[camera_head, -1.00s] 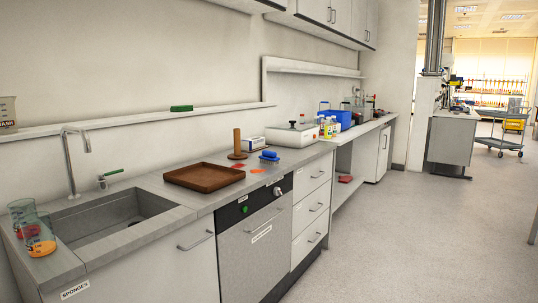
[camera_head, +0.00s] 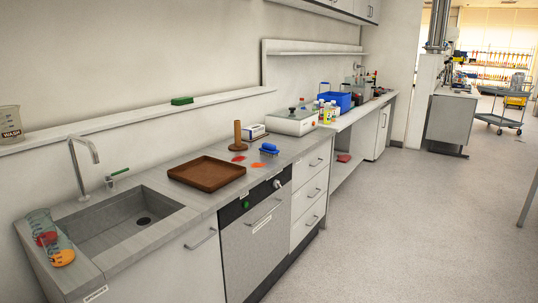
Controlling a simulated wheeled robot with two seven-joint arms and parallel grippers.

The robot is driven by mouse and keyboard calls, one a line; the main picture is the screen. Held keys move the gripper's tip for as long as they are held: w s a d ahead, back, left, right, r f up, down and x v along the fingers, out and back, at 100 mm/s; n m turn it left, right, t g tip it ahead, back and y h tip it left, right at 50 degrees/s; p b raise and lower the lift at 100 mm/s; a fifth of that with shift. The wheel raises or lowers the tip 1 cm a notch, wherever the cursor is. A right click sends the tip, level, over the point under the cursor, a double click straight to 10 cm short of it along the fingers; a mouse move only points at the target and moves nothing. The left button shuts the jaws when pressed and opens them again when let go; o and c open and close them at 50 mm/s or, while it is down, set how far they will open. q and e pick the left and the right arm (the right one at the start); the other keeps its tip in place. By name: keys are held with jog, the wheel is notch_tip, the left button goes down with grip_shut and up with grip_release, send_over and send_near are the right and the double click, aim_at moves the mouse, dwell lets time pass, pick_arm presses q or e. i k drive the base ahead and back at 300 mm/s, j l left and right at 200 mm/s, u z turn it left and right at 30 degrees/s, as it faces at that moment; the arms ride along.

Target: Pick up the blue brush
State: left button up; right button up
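A small blue brush (camera_head: 269,149) lies on the grey counter, right of the brown tray and in front of a white box. It looks like a blue top on a darker base, too small to make out fully. Red and orange flat patches lie close to it on the counter. Neither of my grippers shows in the head view.
A brown tray (camera_head: 207,174) sits between the sink (camera_head: 125,219) and the brush. The floor (camera_head: 390,225) at right is clear.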

aim_at(267, 149)
jog(key=z, duration=1.1)
jog(key=i, duration=5.5)
jog(key=u, duration=0.7)
